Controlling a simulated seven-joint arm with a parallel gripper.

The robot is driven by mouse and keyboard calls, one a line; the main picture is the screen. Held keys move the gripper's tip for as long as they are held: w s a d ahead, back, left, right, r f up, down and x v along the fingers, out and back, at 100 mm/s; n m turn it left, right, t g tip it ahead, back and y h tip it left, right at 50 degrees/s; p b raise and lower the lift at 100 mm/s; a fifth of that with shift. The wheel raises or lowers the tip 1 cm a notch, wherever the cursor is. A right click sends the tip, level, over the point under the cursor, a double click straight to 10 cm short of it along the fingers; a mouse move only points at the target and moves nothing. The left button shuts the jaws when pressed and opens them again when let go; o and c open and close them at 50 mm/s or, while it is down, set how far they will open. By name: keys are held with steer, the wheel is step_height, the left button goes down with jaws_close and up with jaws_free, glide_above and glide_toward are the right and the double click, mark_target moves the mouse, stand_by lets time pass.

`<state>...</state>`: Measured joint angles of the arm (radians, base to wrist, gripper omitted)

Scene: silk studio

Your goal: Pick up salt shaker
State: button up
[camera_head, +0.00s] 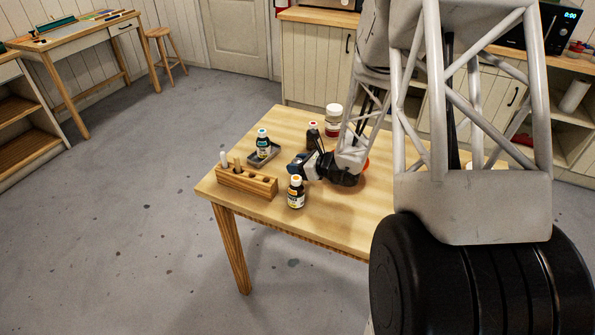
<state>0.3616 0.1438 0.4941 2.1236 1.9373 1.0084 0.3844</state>
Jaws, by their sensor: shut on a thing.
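I cannot make out a clear salt shaker in this view. My gripper (302,166) is low over the wooden table, its dark jaws pointing left. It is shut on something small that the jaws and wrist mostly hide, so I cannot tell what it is. A dark bottle with an orange cap and pale label (296,192) stands upright just in front of the jaws. A dark bottle with a red cap (313,134) stands just behind them. Whether either bottle touches the jaws is unclear.
On the table (330,217), a wooden rack with holes (247,181) stands at the left edge. A white-lidded jar (334,113) is at the back. An orange-red thing peeks from behind my wrist. The table's front is clear.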

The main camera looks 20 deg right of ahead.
steer(key=shift+r, duration=0.2)
steer(key=shift+r, duration=4.85)
